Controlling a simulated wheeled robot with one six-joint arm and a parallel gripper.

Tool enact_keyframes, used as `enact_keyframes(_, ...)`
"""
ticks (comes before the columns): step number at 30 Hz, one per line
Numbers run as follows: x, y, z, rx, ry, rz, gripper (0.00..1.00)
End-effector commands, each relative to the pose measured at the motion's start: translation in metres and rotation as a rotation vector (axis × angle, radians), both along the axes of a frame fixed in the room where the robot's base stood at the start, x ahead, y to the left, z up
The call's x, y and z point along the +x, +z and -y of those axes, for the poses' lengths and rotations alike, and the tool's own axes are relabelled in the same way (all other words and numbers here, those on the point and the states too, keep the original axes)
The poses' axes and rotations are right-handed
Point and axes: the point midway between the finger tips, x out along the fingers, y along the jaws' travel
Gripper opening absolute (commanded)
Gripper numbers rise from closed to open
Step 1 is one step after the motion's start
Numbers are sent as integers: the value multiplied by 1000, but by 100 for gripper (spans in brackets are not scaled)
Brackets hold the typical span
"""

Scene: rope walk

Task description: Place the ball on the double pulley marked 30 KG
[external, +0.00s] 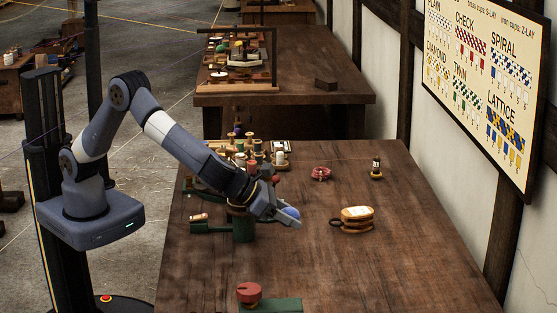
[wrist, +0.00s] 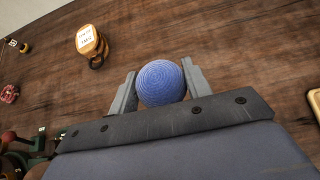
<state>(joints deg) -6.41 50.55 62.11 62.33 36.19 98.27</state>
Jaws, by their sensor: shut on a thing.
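A blue ball of wound cord (wrist: 161,83) sits between the two fingers of my gripper (wrist: 160,88), which is shut on it. In the external view the ball (external: 292,211) shows at the tip of my gripper (external: 285,214), above the table. The double pulley (external: 357,214), a wooden block with a pale label on top and a dark ring at its left, rests on the table to the right of the ball, apart from it. It also shows in the wrist view, upper left (wrist: 91,44). The label's writing is too small to read surely.
A pink-red item (external: 321,174) and a small dark bottle on a base (external: 376,167) stand farther back. Several spools (external: 257,150) and a green stand (external: 243,229) are to the left. A red knob (external: 249,291) is in front. The right side of the wooden table (external: 420,270) is clear.

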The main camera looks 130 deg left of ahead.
Motion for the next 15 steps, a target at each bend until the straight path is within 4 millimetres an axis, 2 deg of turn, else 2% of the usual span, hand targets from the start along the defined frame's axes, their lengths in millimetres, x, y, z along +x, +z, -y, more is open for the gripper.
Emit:
enact_keyframes(1, 5, 8, -33, -1, 9, 2, 20)
enact_keyframes(6, 16, 20, -122, -3, 0, 6, 20)
enact_keyframes(12, 13, 32, -201, -2, -4, 4, 20)
enact_keyframes(15, 9, 37, -228, -1, -8, 3, 20)
